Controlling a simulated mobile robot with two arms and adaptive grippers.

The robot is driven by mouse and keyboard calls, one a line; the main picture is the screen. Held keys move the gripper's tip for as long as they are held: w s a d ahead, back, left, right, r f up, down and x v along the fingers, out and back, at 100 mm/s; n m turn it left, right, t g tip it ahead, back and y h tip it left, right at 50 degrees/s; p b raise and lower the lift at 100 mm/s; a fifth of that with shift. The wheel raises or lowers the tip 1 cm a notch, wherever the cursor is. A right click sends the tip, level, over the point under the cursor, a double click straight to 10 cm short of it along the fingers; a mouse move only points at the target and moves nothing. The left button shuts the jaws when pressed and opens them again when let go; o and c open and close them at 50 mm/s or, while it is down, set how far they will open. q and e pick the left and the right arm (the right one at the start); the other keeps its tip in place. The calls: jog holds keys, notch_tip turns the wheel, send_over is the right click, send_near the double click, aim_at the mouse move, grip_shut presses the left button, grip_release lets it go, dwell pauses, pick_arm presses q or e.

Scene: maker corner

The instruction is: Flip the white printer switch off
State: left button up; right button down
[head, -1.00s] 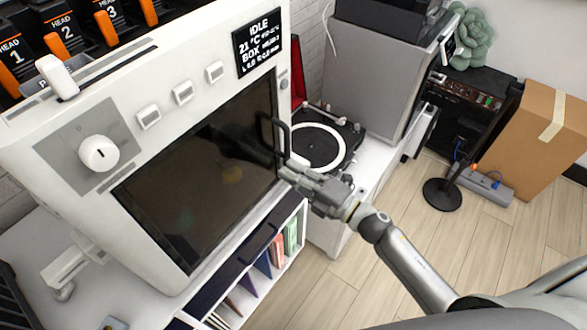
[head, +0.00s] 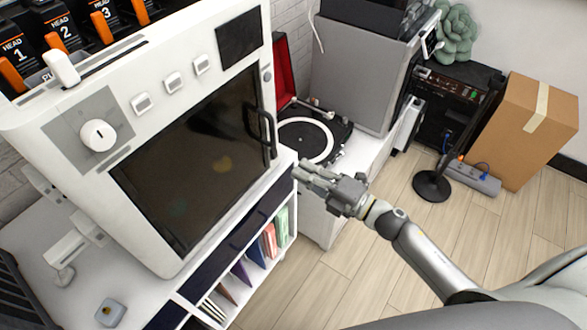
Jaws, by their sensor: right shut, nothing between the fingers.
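The white printer (head: 240,35) stands on a white shelf unit, with a dark window door and a black door handle (head: 262,135). Its display (head: 240,37) is dark and blank. A round white knob (head: 98,135) and several small white buttons (head: 172,82) are on its front. A white lever-like piece (head: 62,68) stands up at the top left. I cannot tell for sure which part is the power switch; the printer's right side is hidden. My right gripper (head: 305,174) is shut and empty, just right of the printer's lower right corner. My left gripper is not in view.
A turntable (head: 318,165) and a grey box-like cabinet (head: 350,80) stand right of the printer. A black amplifier (head: 460,100), a black stand base (head: 432,186), a power strip (head: 475,175) and a cardboard box (head: 540,130) are farther right. The wood floor between is clear.

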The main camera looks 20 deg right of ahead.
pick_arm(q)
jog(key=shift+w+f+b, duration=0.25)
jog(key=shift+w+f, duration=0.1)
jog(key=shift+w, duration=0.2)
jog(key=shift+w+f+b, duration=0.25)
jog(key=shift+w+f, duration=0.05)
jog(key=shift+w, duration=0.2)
pick_arm(e)
jog(key=shift+r+v, duration=0.15)
jog(key=shift+v, duration=0.85)
jog(key=shift+r+v, duration=0.2)
jog(key=shift+v, duration=0.75)
jog(key=shift+r+v, duration=0.15)
jog(key=shift+v, duration=0.85)
jog(key=shift+w+d, duration=0.1)
jog(key=shift+d, duration=0.05)
